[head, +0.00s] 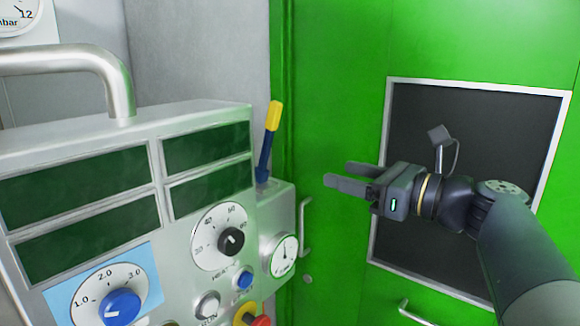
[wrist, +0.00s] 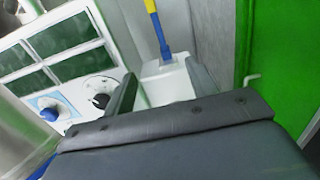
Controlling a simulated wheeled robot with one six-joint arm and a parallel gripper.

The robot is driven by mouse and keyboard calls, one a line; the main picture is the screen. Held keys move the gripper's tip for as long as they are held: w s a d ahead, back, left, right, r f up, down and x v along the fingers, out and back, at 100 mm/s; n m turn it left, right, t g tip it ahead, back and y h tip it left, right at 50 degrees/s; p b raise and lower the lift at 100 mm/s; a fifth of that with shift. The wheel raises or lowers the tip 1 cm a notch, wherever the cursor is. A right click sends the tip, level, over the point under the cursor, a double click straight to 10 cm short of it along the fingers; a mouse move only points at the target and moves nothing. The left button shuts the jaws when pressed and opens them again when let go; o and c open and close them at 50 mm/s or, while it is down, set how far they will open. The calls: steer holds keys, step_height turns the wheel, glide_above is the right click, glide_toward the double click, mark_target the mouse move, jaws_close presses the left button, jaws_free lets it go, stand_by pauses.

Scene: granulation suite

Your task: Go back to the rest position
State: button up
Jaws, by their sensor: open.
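My gripper (head: 348,178) is open and empty. In the head view it hangs in the air right of the control panel, in front of the green wall, with its fingers pointing left. In the wrist view its two fingers (wrist: 160,92) stand apart, with a white box and a lever beyond them. The lever (head: 267,142), with a yellow grip and a blue shaft, rises from the top of the box at the panel's right side. It also shows in the wrist view (wrist: 158,30). My gripper is apart from it.
The control panel (head: 140,125) has dark green displays, a blue knob (head: 122,306), a black knob (head: 231,240) and a gauge (head: 284,255). A metal pipe (head: 75,58) arches above it. A dark framed window (head: 460,150) is behind my arm. Handles (head: 304,226) stick out from the green surface.

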mark_target(278, 117)
steer(key=w+a+r+p, duration=0.1)
steer(key=w+a, duration=0.1)
steer(key=w+a+r+p, duration=0.1)
steer(key=w+a+r, duration=0.1)
steer(key=a, duration=0.1)
steer(key=w+a+r+p, duration=0.2)
steer(key=a, duration=0.1)
steer(key=shift+w+a, duration=0.25)
steer(key=shift+w, duration=0.05)
steer(key=w+a+r, duration=0.1)
steer(key=w+a+r+p, duration=0.1)
steer(key=a, duration=0.1)
steer(key=w+a+p, duration=0.1)
steer(key=shift+w+a+r, duration=0.15)
steer(key=shift+w+r, duration=0.1)
steer(key=shift+r, duration=0.15)
steer(key=shift+s+d+f, duration=0.15)
steer(key=shift+d, duration=0.1)
steer(key=shift+s+d, duration=0.2)
